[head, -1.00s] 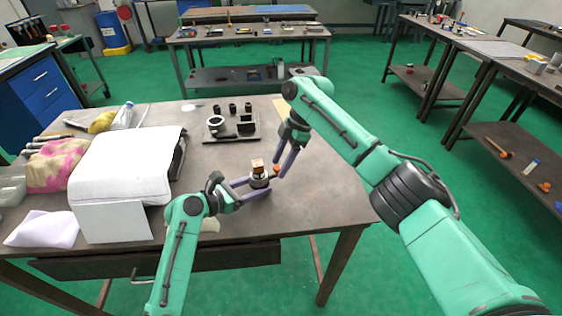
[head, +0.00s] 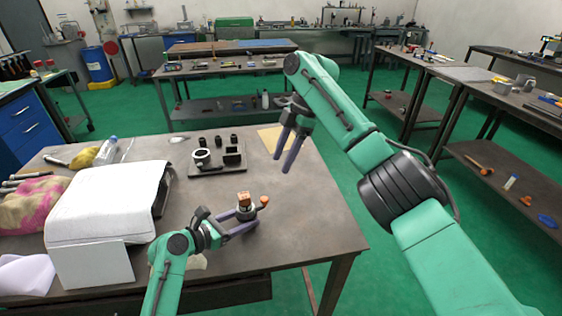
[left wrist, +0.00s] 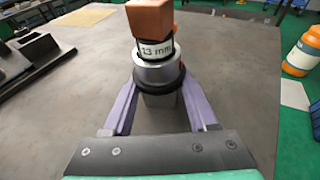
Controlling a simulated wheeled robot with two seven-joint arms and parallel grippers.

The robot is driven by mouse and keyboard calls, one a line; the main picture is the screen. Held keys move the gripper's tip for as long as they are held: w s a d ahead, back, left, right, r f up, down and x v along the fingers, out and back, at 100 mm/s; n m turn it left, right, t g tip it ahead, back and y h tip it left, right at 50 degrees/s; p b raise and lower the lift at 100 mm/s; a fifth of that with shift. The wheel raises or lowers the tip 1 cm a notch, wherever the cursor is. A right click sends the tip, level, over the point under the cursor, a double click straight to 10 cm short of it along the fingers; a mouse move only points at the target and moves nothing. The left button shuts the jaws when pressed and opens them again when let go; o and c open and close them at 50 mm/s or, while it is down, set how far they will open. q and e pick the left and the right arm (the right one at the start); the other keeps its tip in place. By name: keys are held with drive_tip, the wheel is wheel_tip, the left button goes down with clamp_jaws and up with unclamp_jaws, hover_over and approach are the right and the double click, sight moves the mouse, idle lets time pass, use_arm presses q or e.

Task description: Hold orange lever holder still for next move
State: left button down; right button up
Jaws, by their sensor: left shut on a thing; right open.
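The indexing chuck (head: 245,212) stands upright on the near right part of the table, with an orange-brown block (head: 243,197) on top. The orange lever end (head: 264,200) sticks out on its right side. In the left wrist view the chuck (left wrist: 158,72) shows a "13 mm" label under the orange block (left wrist: 150,18). My left gripper (head: 238,222) is shut on the chuck's body, one purple finger on each side. My right gripper (head: 285,155) is open and empty, above the table behind and right of the chuck, apart from it.
A dark plate with black fixtures and a ring (head: 216,160) lies farther back on the table. A large white-covered object (head: 105,205) stands at left. A tan sheet (head: 270,137) lies near the back right edge. The table between chuck and plate is clear.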

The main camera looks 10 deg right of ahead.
drive_tip(key=shift+c, duration=1.4)
drive_tip(key=m+t+h, duration=0.3)
drive_tip(key=m+t, duration=0.2)
drive_tip(key=m, duration=1.3)
approach(264, 198)
drive_tip(key=x, duration=0.8)
drive_tip(key=shift+s+f, duration=0.1)
clamp_jaws()
